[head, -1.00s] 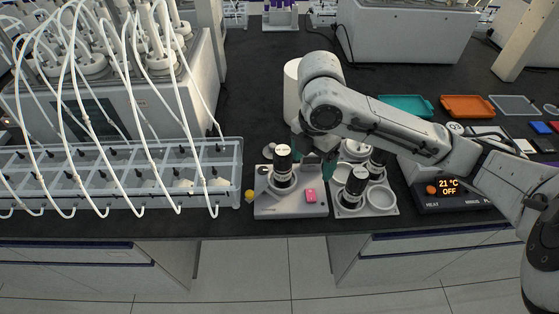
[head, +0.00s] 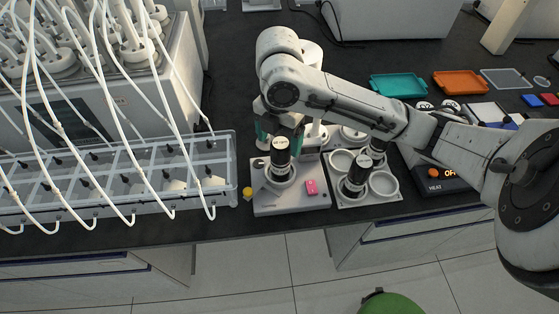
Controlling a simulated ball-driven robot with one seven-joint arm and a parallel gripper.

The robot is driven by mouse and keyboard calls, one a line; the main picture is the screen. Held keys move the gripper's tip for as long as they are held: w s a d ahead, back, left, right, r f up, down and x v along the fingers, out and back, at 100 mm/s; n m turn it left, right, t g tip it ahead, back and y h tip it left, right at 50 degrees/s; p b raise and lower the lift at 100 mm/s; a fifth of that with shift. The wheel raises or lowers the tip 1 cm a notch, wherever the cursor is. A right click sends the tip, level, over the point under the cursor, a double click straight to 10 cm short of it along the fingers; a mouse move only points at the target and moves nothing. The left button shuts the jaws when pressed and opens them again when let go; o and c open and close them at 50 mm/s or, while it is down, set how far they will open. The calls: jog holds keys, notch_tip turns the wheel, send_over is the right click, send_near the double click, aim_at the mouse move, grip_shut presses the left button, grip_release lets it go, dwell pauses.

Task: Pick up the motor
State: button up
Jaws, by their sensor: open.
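A motor (head: 281,158), a black cylinder with a pale labelled top, stands upright on a grey plate (head: 262,205) with a pink button. More black cylinders of the same look stand in a white holder to the right, one in front (head: 358,174) and one behind. My gripper (head: 280,138) has teal fingers, spread apart. One finger shows to the left of the motor's top and the other to the right. The fingers appear close behind or beside the motor; I cannot tell whether they touch it. The wrist hides the space behind.
A clear compartment rack (head: 228,190) with white tubes stands close on the left. A yellow knob (head: 248,193) sits at the plate's left. The white holder (head: 381,185) and a heater (head: 440,180) stand right. Teal (head: 398,84) and orange (head: 460,83) trays lie farther back.

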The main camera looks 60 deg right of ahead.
aim_at(281, 161)
jog(key=f, duration=0.2)
jog(key=f+b, duration=0.1)
jog(key=f, duration=0.2)
jog(key=shift+s+f, duration=0.2)
jog(key=shift+f, duration=0.15)
jog(key=shift+c, duration=0.5)
jog(key=shift+r, duration=0.1)
jog(key=c, duration=1.4)
